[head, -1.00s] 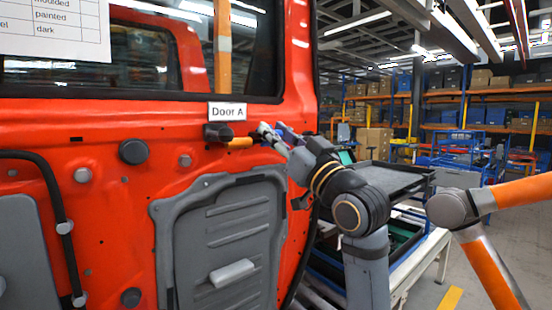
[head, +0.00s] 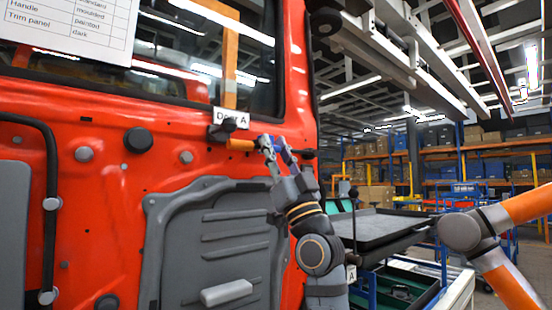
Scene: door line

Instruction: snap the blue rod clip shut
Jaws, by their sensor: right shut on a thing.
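The blue rod clip (head: 287,152) is on the red door near its right edge, just right of an orange piece (head: 241,145). My right gripper (head: 275,147) reaches up to it from below and is shut on it. The gripper's fingers and wrist cover much of the clip, so I cannot tell whether its latch is closed. My left gripper is not in view.
The red door (head: 95,165) fills the left side, with a grey panel (head: 215,245), a black bar handle (head: 48,190) and a "Door A" label (head: 231,117). A dark tray (head: 375,228) stands to the right of my right arm. Shelves (head: 470,155) are far behind.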

